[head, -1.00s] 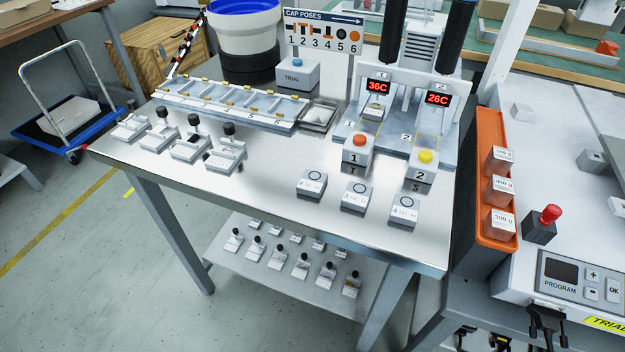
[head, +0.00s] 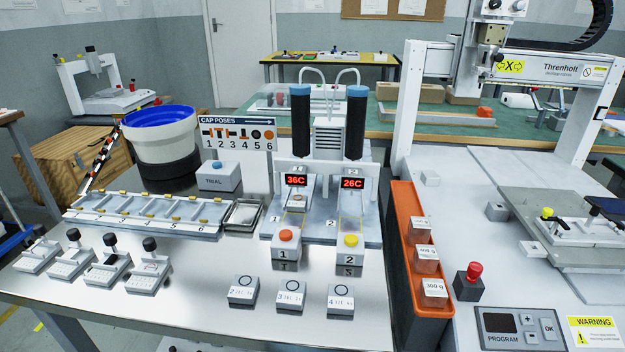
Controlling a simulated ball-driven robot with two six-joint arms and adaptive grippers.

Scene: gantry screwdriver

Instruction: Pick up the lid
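No piece can be told for certain as the lid. On the gantry machine's bed at the right, a grey fixture plate (head: 524,222) carries a pale flat part (head: 572,232). A yellow-topped clamp (head: 547,213) stands at its left side, and a dark piece (head: 606,207) lies at its far right. The picture's right edge cuts the fixture off. Neither of my grippers shows in the head view.
The gantry (head: 545,68) spans the bed. An orange tray (head: 407,250) with weights and a red button (head: 472,276) stand left of the fixture. The left bench holds a slotted rail (head: 145,214), black-knobbed blocks (head: 111,262) and a two-column station (head: 325,170). The bed's middle is mostly clear.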

